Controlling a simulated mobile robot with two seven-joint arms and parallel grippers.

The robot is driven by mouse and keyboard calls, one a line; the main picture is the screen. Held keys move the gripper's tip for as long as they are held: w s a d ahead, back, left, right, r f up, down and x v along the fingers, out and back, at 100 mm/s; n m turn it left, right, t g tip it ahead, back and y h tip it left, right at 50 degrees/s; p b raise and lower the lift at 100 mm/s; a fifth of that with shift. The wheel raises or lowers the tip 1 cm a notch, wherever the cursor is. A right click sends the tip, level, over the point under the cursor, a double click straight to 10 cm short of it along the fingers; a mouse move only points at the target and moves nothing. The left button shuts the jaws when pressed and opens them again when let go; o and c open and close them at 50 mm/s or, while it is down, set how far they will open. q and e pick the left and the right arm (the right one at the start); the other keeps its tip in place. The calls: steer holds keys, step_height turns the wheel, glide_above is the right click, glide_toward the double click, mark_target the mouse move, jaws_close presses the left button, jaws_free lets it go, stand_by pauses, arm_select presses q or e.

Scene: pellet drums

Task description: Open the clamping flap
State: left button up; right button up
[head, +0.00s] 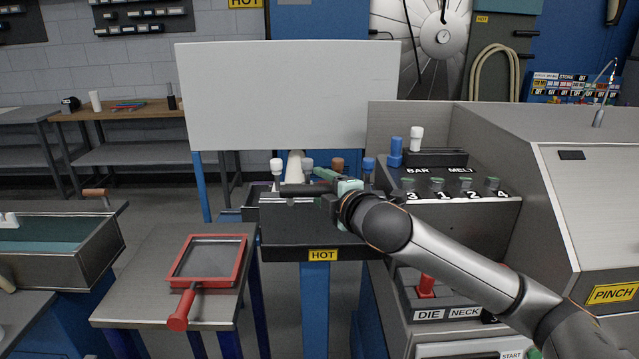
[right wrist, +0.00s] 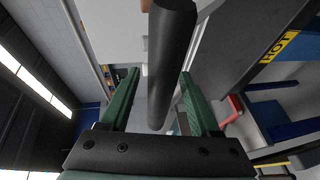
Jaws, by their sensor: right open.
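My right gripper (head: 318,187) is over the top of the dark block marked HOT (head: 285,232), with its green fingers apart. A dark round bar (head: 293,188), which looks like the clamping flap's handle, lies level at the fingers. In the right wrist view the bar (right wrist: 170,65) runs between the two open fingers of the gripper (right wrist: 158,78); I see no firm contact on both sides. The flap itself is largely hidden by the gripper and arm, and I cannot make out its edges. My left gripper is out of view.
A red-framed screen (head: 208,262) lies on a grey side table (head: 150,285) at the left. White, brown and blue knobs stand behind the bar. A control panel with green knobs (head: 437,184) is at the right. A white board (head: 290,95) stands behind.

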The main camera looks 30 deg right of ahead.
steer(key=shift+w+d+f, duration=0.1)
steer(key=shift+w, duration=0.5)
steer(key=shift+c, duration=0.2)
jaws_close()
stand_by(0.9)
